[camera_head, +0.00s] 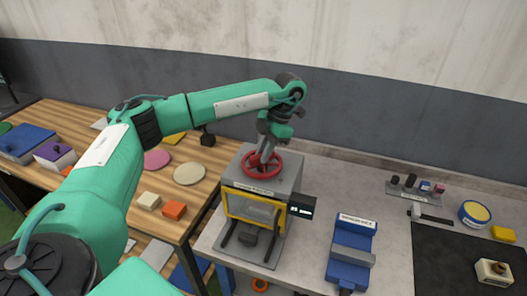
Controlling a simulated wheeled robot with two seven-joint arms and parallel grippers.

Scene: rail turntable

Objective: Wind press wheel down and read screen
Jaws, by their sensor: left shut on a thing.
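The press (233,186) is a grey box with a yellow-framed front, standing on the grey bench. Its red wheel (276,170) lies flat on top. My left gripper (263,159) reaches down from above and is shut on the wheel; the fingers hide part of its rim and hub. The small dark screen (302,206) sticks out at the press's right side. It has light marks on it, too small to read. My right gripper is not in view.
A blue vise (347,270) stands right of the press. Further right are a black mat (450,262), a hammer (432,217) and a round tin (474,213). A wooden table (205,196) with blocks and discs is at left. Bench between press and vise is clear.

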